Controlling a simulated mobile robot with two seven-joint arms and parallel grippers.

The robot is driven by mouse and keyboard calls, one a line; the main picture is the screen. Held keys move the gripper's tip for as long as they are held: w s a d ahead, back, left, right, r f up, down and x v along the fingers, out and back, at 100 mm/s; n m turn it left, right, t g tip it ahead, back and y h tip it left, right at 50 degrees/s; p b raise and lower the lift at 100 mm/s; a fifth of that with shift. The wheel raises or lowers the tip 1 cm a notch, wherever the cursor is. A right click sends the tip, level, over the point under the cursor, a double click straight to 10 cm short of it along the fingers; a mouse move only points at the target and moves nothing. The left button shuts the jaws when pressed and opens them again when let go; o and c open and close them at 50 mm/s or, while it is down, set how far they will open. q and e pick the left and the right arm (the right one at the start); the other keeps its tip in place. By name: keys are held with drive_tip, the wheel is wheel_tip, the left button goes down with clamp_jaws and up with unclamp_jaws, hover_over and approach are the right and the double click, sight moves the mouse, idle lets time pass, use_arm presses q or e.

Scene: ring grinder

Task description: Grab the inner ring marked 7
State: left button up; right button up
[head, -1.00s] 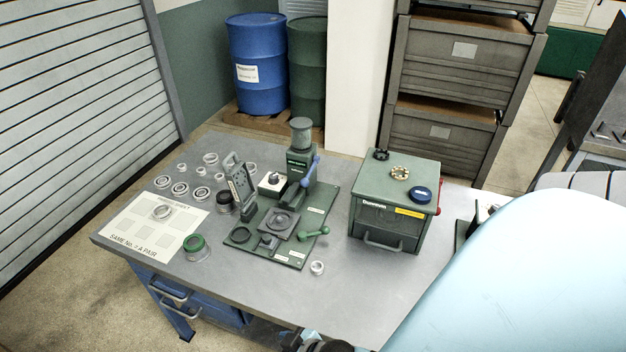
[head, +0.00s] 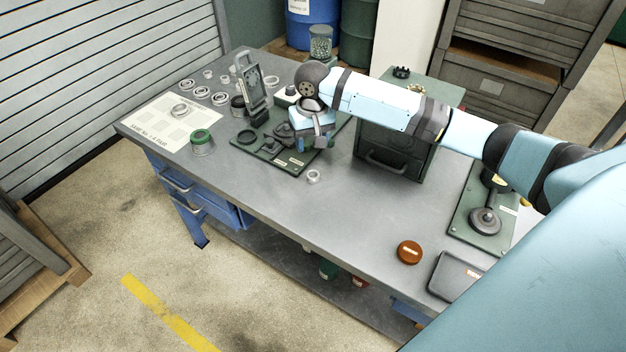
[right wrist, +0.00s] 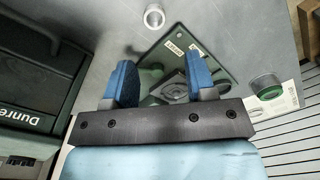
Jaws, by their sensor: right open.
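Several metal rings (head: 219,98) lie at the back left of the bench, another ring (head: 180,111) lies on the white sheet (head: 147,125), and a small ring (head: 313,176) lies alone in front of the green machine plate (head: 287,160). The lone ring also shows at the top of the right wrist view (right wrist: 154,16). Numbers on the rings are too small to read. My right gripper (head: 313,144) hangs over the plate, behind the lone ring. Its blue fingers are wide apart and empty in the right wrist view (right wrist: 160,78). My left gripper is not seen.
A dark green box (head: 397,150) stands right of the plate, partly behind my right arm. An orange-brown round item (head: 410,252) lies front right. The bench's front middle is clear.

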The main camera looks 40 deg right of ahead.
sight(313, 173)
drive_tip(key=f, duration=0.8)
drive_tip(key=d+f, duration=0.1)
drive_tip(key=f, duration=0.3)
drive_tip(key=shift+w+f+p, duration=0.25)
drive_tip(key=shift+f+p, duration=0.1)
drive_tip(key=shift+f, duration=0.05)
drive_tip(key=c, duration=0.7)
drive_tip(key=shift+r, duration=0.1)
